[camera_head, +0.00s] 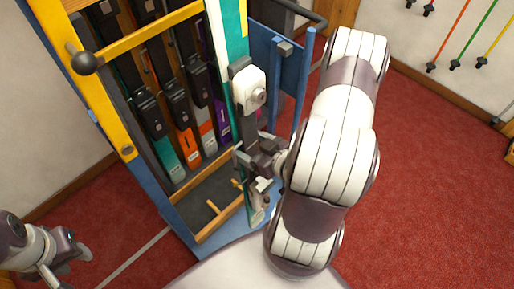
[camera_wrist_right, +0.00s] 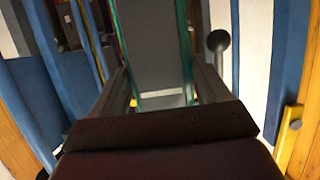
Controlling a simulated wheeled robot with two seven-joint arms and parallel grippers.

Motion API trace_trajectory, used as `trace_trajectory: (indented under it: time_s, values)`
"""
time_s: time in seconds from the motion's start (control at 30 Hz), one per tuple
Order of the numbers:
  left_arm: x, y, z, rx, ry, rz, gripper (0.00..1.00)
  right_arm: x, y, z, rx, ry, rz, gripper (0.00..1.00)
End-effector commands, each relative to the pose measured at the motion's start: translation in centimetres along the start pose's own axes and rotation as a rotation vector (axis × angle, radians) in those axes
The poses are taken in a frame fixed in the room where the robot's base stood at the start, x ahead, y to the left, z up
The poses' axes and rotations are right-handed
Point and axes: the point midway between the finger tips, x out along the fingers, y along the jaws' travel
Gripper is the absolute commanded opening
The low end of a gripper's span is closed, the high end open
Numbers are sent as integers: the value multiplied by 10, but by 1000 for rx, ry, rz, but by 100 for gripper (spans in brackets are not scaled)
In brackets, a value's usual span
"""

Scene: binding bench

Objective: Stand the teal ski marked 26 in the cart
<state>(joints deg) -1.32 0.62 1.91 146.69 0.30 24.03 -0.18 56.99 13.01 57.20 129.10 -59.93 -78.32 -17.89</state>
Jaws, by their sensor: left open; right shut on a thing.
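My right gripper (camera_head: 252,160) is shut on a tall teal and white ski (camera_head: 234,38) with dark bindings. The ski stands nearly upright at the right front of the cart (camera_head: 178,218), its lower end close to the cart's front corner; I cannot tell whether it touches the cart floor. No number on it can be read. In the right wrist view the ski's dark and teal face (camera_wrist_right: 155,60) lies between the jaws (camera_wrist_right: 160,95). My left gripper (camera_head: 78,262) is open and empty at the lower left, away from the cart.
Several skis with orange (camera_head: 188,146), teal and purple ends stand in the cart's back row. A yellow bar (camera_head: 140,35) with a black knob (camera_head: 85,62) crosses the cart's upper front. An empty bay lies at the near side. Ski poles (camera_head: 450,35) hang on the right wall.

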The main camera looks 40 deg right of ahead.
Motion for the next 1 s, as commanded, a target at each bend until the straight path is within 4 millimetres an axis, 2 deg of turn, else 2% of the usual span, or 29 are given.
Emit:
trace_trajectory:
  time_s: [1.0]
  values:
    - [5, 0, 0, 0, 0, 0, 43, 88, 0, -33, -5, -7, 0, 0]
